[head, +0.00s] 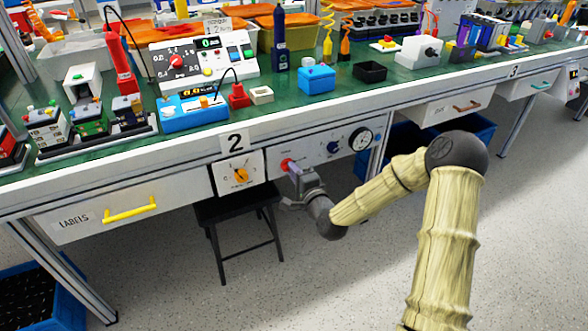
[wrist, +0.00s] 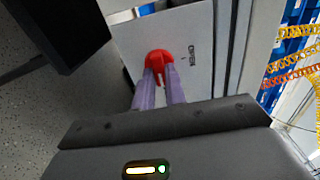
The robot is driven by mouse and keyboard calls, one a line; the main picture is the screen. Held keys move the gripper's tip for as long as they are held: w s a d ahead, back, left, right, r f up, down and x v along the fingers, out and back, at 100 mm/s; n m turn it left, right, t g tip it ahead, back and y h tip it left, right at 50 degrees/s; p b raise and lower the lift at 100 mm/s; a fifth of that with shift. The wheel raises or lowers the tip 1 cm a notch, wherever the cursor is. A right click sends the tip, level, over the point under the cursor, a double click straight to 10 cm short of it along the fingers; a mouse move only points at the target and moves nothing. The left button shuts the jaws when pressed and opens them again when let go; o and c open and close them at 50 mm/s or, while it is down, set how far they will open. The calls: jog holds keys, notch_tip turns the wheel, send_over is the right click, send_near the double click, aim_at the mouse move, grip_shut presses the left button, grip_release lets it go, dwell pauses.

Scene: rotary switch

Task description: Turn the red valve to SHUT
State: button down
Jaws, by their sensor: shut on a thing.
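The red valve (wrist: 158,62) is a small red knob on a light panel below the bench top. In the wrist view my gripper (wrist: 159,82) has its two pale purple fingers on either side of the knob's lower part, shut on it. The word OPEN is printed on the panel beside the knob; no SHUT label is readable. In the head view my gripper (head: 292,168) reaches the panel from below right, and only a bit of red shows at its fingertips, so the knob's turn angle is hidden there.
Left of the valve, a white panel holds an orange rotary knob (head: 240,175). Right of it are a blue knob (head: 333,147) and a round gauge (head: 361,138). A black stool (head: 237,211) stands below. A drawer with a yellow handle (head: 130,209) is at left. The floor in front is clear.

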jog(key=shift+d+f, duration=0.1)
dwell(0.3)
jog(key=c, duration=1.4)
grip_release()
jog(key=shift+c, duration=0.2)
jog(key=p+v, duration=1.1)
jog(key=v, duration=0.6)
jog(key=shift+s, duration=0.25)
